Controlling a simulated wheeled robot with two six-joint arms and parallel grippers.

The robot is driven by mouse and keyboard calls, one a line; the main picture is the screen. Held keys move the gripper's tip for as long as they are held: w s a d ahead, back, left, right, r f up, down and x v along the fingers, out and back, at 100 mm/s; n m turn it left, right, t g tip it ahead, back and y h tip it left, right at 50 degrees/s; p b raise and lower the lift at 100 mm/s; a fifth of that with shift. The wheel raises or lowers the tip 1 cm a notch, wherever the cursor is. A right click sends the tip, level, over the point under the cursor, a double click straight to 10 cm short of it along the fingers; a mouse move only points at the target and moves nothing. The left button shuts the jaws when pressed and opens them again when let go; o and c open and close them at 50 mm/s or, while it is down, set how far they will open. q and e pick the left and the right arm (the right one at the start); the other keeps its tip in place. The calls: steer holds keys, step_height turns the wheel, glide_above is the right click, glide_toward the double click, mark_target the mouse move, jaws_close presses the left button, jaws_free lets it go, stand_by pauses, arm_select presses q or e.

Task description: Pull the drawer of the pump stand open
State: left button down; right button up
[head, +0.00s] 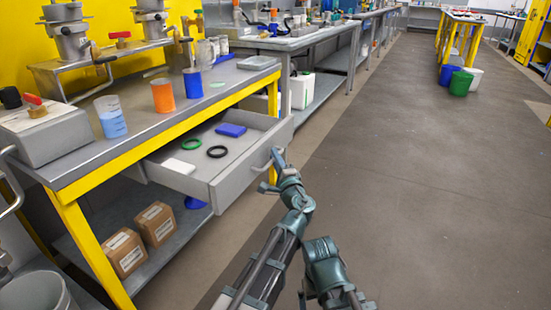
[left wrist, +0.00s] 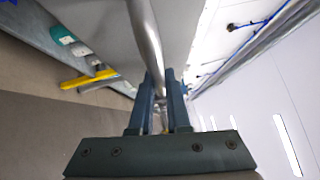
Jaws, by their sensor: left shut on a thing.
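The grey drawer (head: 236,181) of the pump stand (head: 130,149) is pulled out well from under the stand's top. Its bar handle (head: 268,159) is on the front panel. My left gripper (head: 274,172) is at this handle. In the left wrist view, the handle (left wrist: 146,38) is a round metal bar running in between the two fingers of my left gripper (left wrist: 161,100), which are shut on it. Inside the drawer lie a white block (head: 179,167), a green ring (head: 192,144), a black ring (head: 217,152) and a blue block (head: 231,130). My right gripper cannot be made out.
On the stand's top are an orange beaker (head: 163,97), a blue beaker (head: 193,84) and a beaker of light blue liquid (head: 110,117). Two cardboard boxes (head: 126,252) sit on the lower shelf. The floor (head: 420,190) to the right is clear.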

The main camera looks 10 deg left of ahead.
arm_select(q)
steer(key=c, duration=0.9)
jaws_free()
